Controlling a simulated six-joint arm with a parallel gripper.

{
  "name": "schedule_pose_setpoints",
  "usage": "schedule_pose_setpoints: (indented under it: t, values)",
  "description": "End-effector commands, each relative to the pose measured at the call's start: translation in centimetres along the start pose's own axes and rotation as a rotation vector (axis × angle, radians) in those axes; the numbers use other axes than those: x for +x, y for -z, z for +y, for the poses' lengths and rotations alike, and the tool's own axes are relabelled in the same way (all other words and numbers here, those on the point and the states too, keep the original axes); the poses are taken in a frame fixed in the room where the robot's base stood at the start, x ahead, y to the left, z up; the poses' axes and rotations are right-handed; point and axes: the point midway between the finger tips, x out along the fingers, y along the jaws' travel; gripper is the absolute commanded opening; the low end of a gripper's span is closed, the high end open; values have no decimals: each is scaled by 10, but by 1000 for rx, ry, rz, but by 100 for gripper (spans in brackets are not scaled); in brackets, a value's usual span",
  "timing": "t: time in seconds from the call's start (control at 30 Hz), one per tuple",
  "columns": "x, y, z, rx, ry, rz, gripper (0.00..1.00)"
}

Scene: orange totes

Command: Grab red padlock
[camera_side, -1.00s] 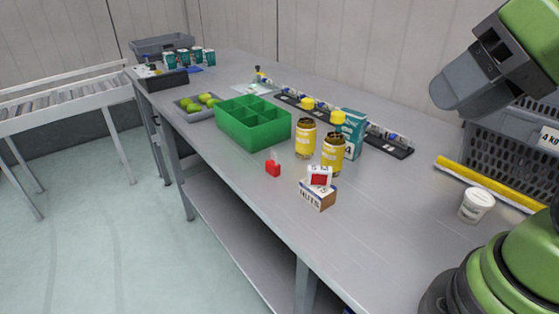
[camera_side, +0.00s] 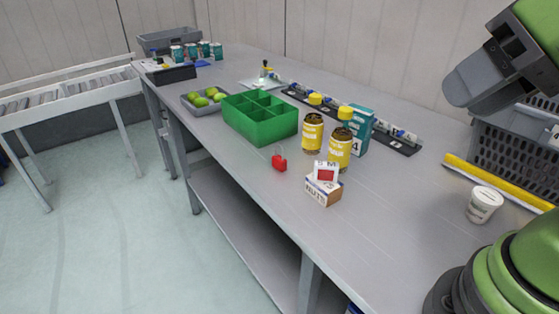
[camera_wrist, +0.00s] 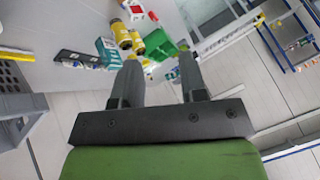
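The red padlock (camera_side: 279,163) stands upright on the grey table (camera_side: 390,215), its thin shackle on top. It is in front of the green divided bin (camera_side: 262,118) and left of a small white box (camera_side: 323,189). In the wrist view, my gripper (camera_wrist: 160,58) is open, with its two grey fingers apart and nothing between them.
Two yellow-capped jars (camera_side: 313,132) and a teal box (camera_side: 358,130) stand behind the padlock. A white cup (camera_side: 484,205), a yellow bar (camera_side: 500,183) and a grey crate (camera_side: 518,150) are at right. A tray of limes (camera_side: 203,102) is left. The front table area is clear.

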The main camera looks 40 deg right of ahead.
Motion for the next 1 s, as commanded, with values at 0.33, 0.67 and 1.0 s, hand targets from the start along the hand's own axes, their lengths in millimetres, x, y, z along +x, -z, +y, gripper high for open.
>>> schedule_pose_setpoints:
  t: [0.33, 0.67, 1.0]
  values:
    - [18, 43, -4, -51, -93, -21, 39]
    - [113, 135, -13, -230, -275, -41, 39]
    - [260, 167, -13, -458, -370, -66, 39]
